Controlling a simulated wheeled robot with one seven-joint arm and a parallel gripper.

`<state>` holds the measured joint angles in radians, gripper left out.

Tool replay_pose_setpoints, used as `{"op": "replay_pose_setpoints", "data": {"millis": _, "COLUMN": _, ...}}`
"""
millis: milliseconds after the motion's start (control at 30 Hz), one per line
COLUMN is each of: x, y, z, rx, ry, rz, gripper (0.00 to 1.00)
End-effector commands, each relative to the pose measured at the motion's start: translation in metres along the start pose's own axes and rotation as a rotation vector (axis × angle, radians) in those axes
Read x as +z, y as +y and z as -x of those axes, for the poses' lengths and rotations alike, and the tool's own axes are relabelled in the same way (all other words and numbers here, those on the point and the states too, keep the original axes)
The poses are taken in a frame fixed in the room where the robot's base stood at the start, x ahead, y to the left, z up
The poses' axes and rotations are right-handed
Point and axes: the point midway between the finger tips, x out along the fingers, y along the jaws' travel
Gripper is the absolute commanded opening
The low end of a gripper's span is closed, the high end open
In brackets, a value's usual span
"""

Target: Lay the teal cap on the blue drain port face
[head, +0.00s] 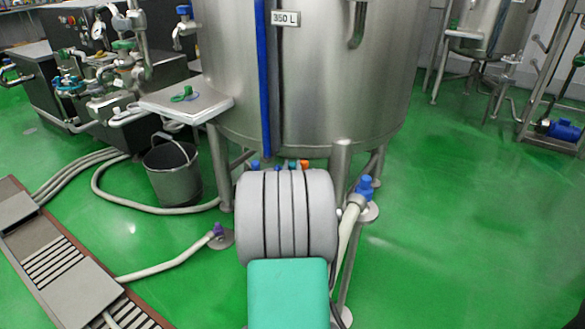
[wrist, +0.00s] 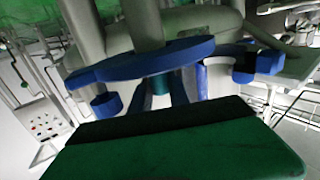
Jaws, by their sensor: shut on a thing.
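In the wrist view, my gripper (wrist: 160,92) shows beyond the dark green, black-edged block at the bottom. Its dark blue fingers are shut on a small teal cap (wrist: 160,82), only partly visible between them. Just above the cap is a wide, flat blue disc (wrist: 115,68) on a grey pipe, which looks like the blue drain port face. The cap is close beneath it in the picture; I cannot tell whether they touch. In the head view, my grey arm hides the gripper and the cap.
The steel tank (head: 335,80) marked 350 L stands on legs ahead, with small coloured fittings under it. A blue-topped valve (head: 365,188) is right of my arm. A bucket (head: 173,172) and hoses lie left.

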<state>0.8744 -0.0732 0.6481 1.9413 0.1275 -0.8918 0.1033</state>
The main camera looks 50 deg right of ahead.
Motion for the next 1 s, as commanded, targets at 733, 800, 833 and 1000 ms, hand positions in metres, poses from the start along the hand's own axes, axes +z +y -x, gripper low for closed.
{"op": "replay_pose_setpoints", "data": {"millis": 733, "x": -0.003, "y": 0.000, "z": 0.020, "rx": -0.001, "ry": 0.001, "rz": 0.001, "gripper": 0.47}}
{"op": "replay_pose_setpoints", "data": {"millis": 800, "x": -0.003, "y": -0.001, "z": 0.036, "rx": -0.001, "ry": -0.001, "rz": 0.000, "gripper": 0.47}}
{"op": "replay_pose_setpoints", "data": {"millis": 833, "x": -0.003, "y": 0.000, "z": 0.042, "rx": -0.001, "ry": 0.000, "rz": 0.002, "gripper": 0.47}}
{"op": "replay_pose_setpoints", "data": {"millis": 1000, "x": -0.002, "y": -0.001, "z": 0.071, "rx": -0.001, "ry": 0.000, "rz": 0.001, "gripper": 0.47}}
